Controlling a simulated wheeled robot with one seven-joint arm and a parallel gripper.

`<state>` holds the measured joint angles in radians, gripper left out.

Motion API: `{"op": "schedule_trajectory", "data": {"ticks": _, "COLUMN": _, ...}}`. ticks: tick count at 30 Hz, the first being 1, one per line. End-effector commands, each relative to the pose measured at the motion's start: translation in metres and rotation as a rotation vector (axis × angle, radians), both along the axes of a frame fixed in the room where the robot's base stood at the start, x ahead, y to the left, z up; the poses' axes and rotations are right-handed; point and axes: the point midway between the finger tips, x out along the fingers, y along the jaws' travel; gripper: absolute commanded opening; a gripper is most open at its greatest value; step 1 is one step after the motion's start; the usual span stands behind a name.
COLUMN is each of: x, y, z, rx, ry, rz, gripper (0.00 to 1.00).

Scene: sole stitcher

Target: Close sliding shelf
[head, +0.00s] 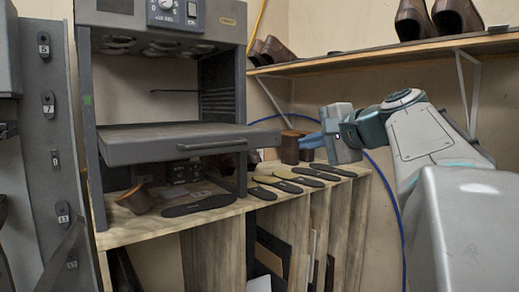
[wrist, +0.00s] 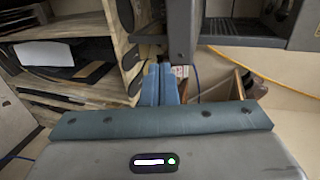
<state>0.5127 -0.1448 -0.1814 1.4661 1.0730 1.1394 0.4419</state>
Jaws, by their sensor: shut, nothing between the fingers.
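The sliding shelf (head: 165,143) is a flat dark grey tray with a bar handle (head: 212,146) on its front. It sticks out of the front of the grey machine (head: 88,110), above the wooden bench. My gripper (head: 305,141) is to the right of the shelf, apart from it, with blue fingers pointing left towards it. In the wrist view my gripper (wrist: 160,68) has its two blue fingers together with nothing between them. That view is turned on its side; a dark upright slab (wrist: 182,30) beyond the fingertips looks like the shelf's edge.
The wooden bench (head: 150,232) below carries several dark insoles (head: 199,206) and brown cylinders (head: 290,147). A wall shelf (head: 390,48) with brown shoes (head: 458,17) is above my arm. A blue hose (head: 388,190) hangs behind my gripper. Open air lies between gripper and handle.

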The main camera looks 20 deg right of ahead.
Motion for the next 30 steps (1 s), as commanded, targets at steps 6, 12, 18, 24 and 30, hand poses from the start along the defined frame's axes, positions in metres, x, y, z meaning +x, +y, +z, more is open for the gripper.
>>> {"op": "schedule_trajectory", "data": {"ticks": 6, "x": 0.037, "y": 0.013, "z": -0.012, "rx": -0.001, "ry": 0.004, "rz": 0.004, "gripper": 0.00}}
{"op": "schedule_trajectory", "data": {"ticks": 12, "x": 0.077, "y": 0.026, "z": -0.025, "rx": 0.000, "ry": 0.004, "rz": 0.004, "gripper": 0.00}}
{"op": "schedule_trajectory", "data": {"ticks": 18, "x": 0.107, "y": 0.036, "z": -0.027, "rx": -0.001, "ry": 0.004, "rz": 0.003, "gripper": 0.00}}
{"op": "schedule_trajectory", "data": {"ticks": 24, "x": 0.120, "y": 0.040, "z": -0.027, "rx": -0.003, "ry": 0.002, "rz": 0.003, "gripper": 0.00}}
{"op": "schedule_trajectory", "data": {"ticks": 30, "x": 0.122, "y": 0.040, "z": -0.028, "rx": -0.003, "ry": 0.002, "rz": 0.002, "gripper": 0.00}}
